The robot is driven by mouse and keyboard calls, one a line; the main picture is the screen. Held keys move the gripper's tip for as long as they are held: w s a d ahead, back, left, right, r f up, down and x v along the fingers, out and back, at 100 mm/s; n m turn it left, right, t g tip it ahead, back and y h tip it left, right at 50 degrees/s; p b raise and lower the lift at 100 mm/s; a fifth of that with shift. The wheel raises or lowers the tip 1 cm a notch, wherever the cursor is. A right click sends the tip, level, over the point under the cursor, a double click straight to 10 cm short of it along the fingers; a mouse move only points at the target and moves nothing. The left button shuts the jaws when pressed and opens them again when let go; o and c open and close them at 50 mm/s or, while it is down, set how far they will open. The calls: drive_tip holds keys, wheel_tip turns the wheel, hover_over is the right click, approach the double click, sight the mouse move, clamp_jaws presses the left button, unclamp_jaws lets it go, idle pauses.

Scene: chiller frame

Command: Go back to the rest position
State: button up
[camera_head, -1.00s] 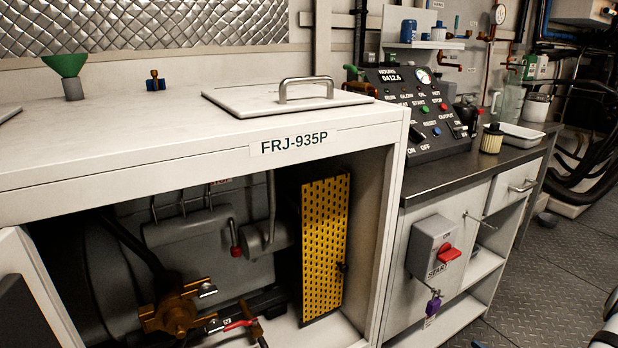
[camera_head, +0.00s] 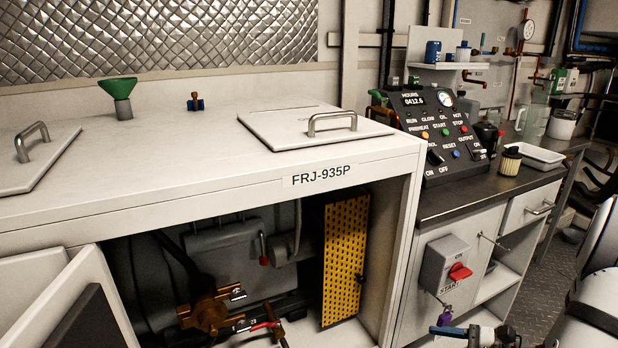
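My white arm (camera_head: 597,275) with dark joint rings stands at the right edge of the head view. Some small white, dark and blue parts (camera_head: 478,335), which look like the end of my arm, show at the bottom edge, in front of the lower shelf area. They are cut off by the frame. No fingertips can be made out, so I cannot tell whether my gripper is open or shut, or whether it holds anything.
The white cabinet (camera_head: 330,182) marked FRJ-935P fills the left and middle, its front open on machinery and a yellow perforated panel (camera_head: 345,260). A control panel (camera_head: 435,125) stands on the dark counter (camera_head: 450,200). Below is a red-handled switch box (camera_head: 446,265). Patterned floor (camera_head: 545,290) shows at right.

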drive_tip(key=s+a+r+n+g+h+p, duration=0.2)
drive_tip(key=s+a+r+n+g+p, duration=0.25)
drive_tip(key=r, duration=0.45)
drive_tip(key=s+a+r+n+g+h+p, duration=0.1)
drive_tip(key=a+r+n+g+h+p, duration=0.25)
drive_tip(key=a+r+n+p, duration=0.4)
drive_tip(key=s+a+r+n+t+h+p, duration=0.1)
drive_tip(key=s+r+n+h+p, duration=0.1)
drive_tip(key=r, duration=0.7)
drive_tip(key=s+a+r+n+t+h+p, duration=0.1)
drive_tip(key=r+n+h+p, duration=0.4)
drive_tip(key=r, duration=0.5)
drive_tip(key=shift+s+a+n+t+p, duration=0.45)
drive_tip(key=shift+s+n+p, duration=0.25)
drive_tip(key=shift+n+p, duration=0.4)
drive_tip(key=shift+a, duration=0.1)
